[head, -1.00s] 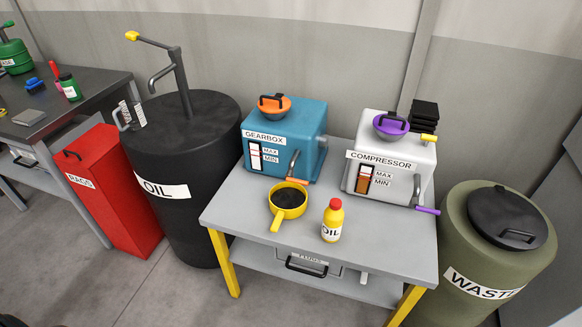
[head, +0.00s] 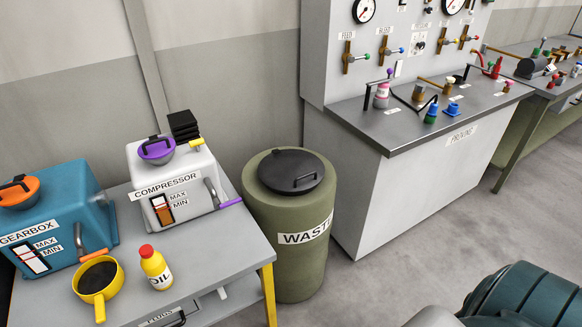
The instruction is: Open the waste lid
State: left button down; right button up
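The waste drum (head: 285,235) is olive green and stands on the floor between the grey table and the proving bench. Its round black lid (head: 290,168) lies flat and closed on top. A black bar handle (head: 304,179) sits on the lid's front right part. Neither of my grippers is visible in the head view.
The table (head: 225,255) left of the drum holds the compressor (head: 165,185), the gearbox (head: 50,220), a yellow pan (head: 97,279) and an oil bottle (head: 155,266). The proving bench (head: 370,185) stands close on the right. Floor in front of the drum is clear.

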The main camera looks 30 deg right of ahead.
aim_at(289, 170)
jog(key=z, duration=0.35)
jog(key=i+l+z, duration=0.1)
jog(key=l+z, duration=0.15)
jog(key=z, duration=0.2)
jog(key=i+l+z, duration=0.1)
jog(key=l+z, duration=0.2)
jog(key=z, duration=0.15)
jog(key=i+l+z, duration=0.15)
jog(key=z, duration=0.3)
